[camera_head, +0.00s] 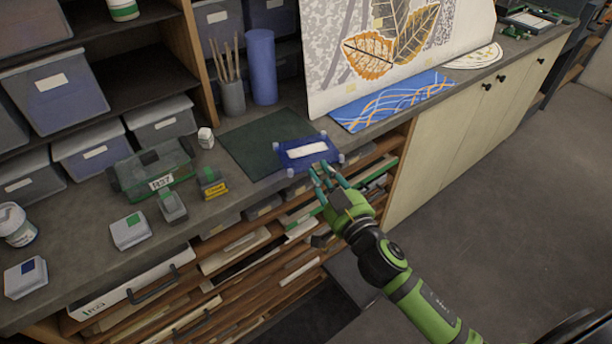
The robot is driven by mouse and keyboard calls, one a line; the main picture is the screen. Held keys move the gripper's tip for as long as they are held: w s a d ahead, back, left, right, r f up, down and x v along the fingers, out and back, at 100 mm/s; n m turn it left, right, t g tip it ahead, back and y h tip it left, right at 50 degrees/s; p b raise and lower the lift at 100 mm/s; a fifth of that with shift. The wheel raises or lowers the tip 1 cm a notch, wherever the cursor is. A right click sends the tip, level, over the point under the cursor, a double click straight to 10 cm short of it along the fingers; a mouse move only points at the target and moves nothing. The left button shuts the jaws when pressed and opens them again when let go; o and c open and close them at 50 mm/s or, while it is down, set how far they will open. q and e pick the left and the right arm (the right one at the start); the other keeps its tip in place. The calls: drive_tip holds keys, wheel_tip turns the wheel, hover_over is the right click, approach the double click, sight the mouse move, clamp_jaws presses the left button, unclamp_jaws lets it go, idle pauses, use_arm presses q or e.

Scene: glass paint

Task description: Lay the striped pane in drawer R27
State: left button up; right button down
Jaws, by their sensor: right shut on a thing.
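My right gripper (322,177) comes in from the lower right with its teal fingers closed at the near edge of a small blue pane (290,154). This pane has a broad white band across its middle and pale pads at its corners. It is at the counter's front edge, partly over a dark green mat; I cannot tell whether it touches the mat. A larger blue sheet with wavy orange and white stripes (392,100) lies farther back on the counter. A shallow drawer with a dark handle (153,284) is at the lower left; its label is too small to read surely. My left gripper is not visible.
The dark green mat (250,143) has bare room left of the pane. A green clear box (152,167) and small lidded boxes (130,230) stand on the left counter. Open slots with stored panes (235,262) lie below. A large leaf picture (390,45) leans behind.

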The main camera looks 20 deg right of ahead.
drive_tip(key=w+a+f, duration=0.1)
drive_tip(key=w+f, duration=0.4)
drive_tip(key=f, duration=0.2)
drive_tip(key=shift+a+b, duration=0.35)
drive_tip(key=shift+b, duration=0.05)
drive_tip(key=c, duration=1.1)
unclamp_jaws()
drive_tip(key=shift+w+f, duration=0.15)
drive_tip(key=s+r+b, duration=0.1)
drive_tip(key=s+b, duration=0.1)
drive_tip(key=s, duration=0.5)
drive_tip(key=shift+d, duration=0.45)
